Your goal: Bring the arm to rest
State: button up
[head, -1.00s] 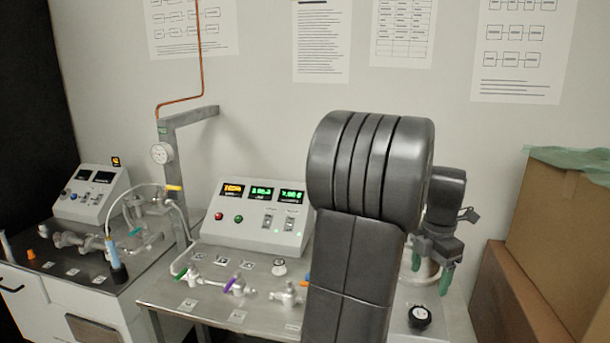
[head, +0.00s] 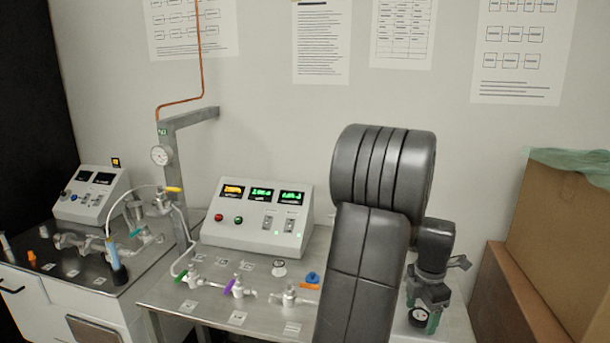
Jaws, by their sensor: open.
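My arm (head: 372,240) stands folded in front of the right part of the steel bench, its thick upper joint raised against the wall. My gripper (head: 425,318) hangs at the right of the arm, low over the right end of the bench, with green fingertips. It is open and I see nothing held in it.
A control box (head: 257,218) with lit displays stands on the bench (head: 215,310). Valves with green, purple (head: 238,288) and orange handles line its front. A blue knob (head: 312,278) is left of the arm. Cardboard boxes (head: 562,235) stand at the right.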

jog(key=m, duration=1)
jog(key=shift+s, duration=0.1)
jog(key=m, duration=0.5)
jog(key=shift+m, duration=2.7)
jog(key=shift+a, duration=0.1)
